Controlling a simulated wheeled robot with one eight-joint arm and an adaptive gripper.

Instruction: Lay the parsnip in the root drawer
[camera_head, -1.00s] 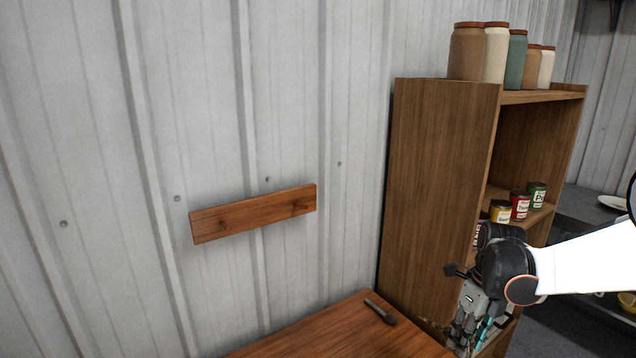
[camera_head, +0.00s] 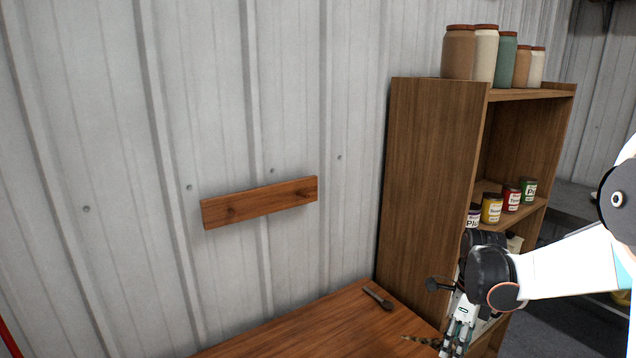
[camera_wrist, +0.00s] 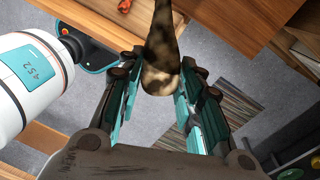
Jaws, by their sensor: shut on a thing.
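My gripper (camera_head: 457,340) is low at the right in the head view, beside the wooden table's right end. In the wrist view my gripper (camera_wrist: 160,85) has its teal fingers on both sides of a mottled brown, dark-patched root, which I take for the parsnip (camera_wrist: 160,50). It is held by its thick end and points away from the palm. Its thin end (camera_head: 420,340) shows in the head view, pointing left near the table edge; I cannot tell whether it touches. I cannot make out the root drawer for certain.
The wooden table (camera_head: 310,325) carries a small dark tool (camera_head: 378,298). A tall wooden shelf (camera_head: 430,180) with jars and cans stands close behind my arm. A peg board (camera_head: 260,202) is on the metal wall. A striped rug (camera_wrist: 235,100) lies on the floor.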

